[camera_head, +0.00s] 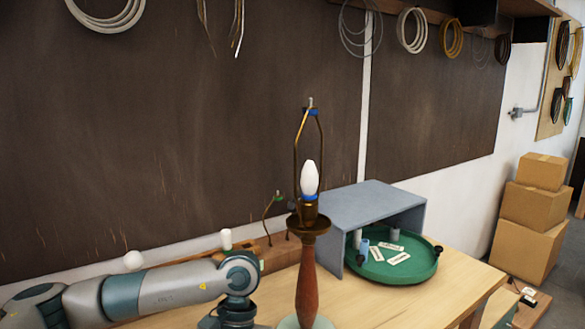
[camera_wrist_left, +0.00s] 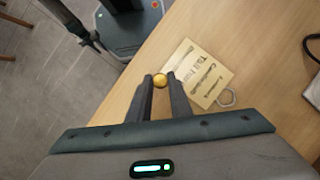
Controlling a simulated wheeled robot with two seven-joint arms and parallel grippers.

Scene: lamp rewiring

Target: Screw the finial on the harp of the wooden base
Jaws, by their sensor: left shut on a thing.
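The lamp's wooden base (camera_head: 307,280) stands upright on the table in the head view. Its harp (camera_head: 296,150) rises around a white bulb (camera_head: 310,178), with a small threaded-looking tip at the top and blue bands on the harp. My right gripper is not in view.
A grey open-sided box (camera_head: 375,205) and a green round tray (camera_head: 395,275) with labels stand right of the lamp. A wooden rack (camera_head: 280,252) is behind it. A printed card (camera_wrist_left: 205,75) and a metal ring (camera_wrist_left: 227,97) lie near my left gripper.

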